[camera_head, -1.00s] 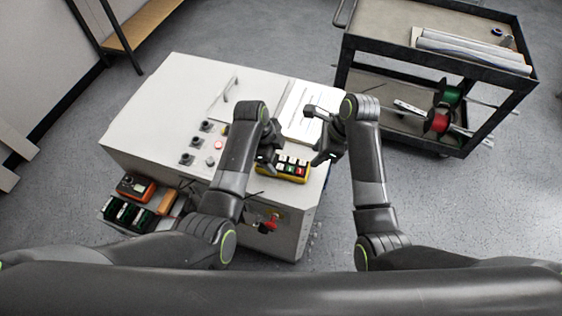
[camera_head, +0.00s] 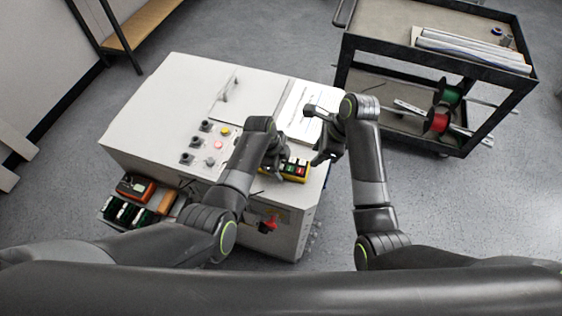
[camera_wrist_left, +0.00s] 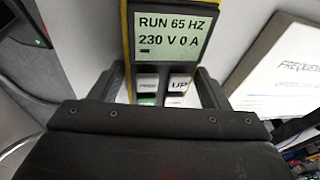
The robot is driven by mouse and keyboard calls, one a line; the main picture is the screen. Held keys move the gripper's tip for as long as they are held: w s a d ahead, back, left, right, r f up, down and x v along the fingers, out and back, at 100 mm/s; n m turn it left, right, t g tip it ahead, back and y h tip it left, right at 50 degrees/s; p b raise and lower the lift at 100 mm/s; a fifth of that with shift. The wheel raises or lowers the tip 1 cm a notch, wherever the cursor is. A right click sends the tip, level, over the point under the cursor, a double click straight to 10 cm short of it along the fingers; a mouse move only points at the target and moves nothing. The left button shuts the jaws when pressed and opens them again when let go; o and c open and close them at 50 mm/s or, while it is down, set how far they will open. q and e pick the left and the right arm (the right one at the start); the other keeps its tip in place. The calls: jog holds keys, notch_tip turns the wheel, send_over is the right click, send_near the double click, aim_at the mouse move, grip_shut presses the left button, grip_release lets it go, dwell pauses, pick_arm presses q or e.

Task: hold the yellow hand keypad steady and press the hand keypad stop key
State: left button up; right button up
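The yellow hand keypad (camera_head: 299,167) lies on the white cabinet top near its right front edge, with a red key showing at its right end. In the left wrist view the keypad (camera_wrist_left: 172,37) shows a display reading RUN 65 HZ, 230 V 0 A. White keys, one marked UP, and a sliver of green show below; the gripper body hides the rest. My left gripper (camera_wrist_left: 160,90) is open over the keypad, one finger on each side, seemingly with small gaps. My right gripper (camera_head: 322,145) hangs just right of the keypad; its finger opening is unclear.
The cabinet top (camera_head: 160,90) carries black knobs and lit buttons left of my left arm. A printed sheet (camera_head: 298,108) lies behind the keypad. An orange meter (camera_head: 137,187) sits on a side shelf. A dark cart (camera_head: 400,55) stands at back right.

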pick_arm(q)
jog(key=c, duration=0.7)
jog(key=shift+c, duration=0.4)
pick_arm(e)
grip_shut()
dwell(0.8)
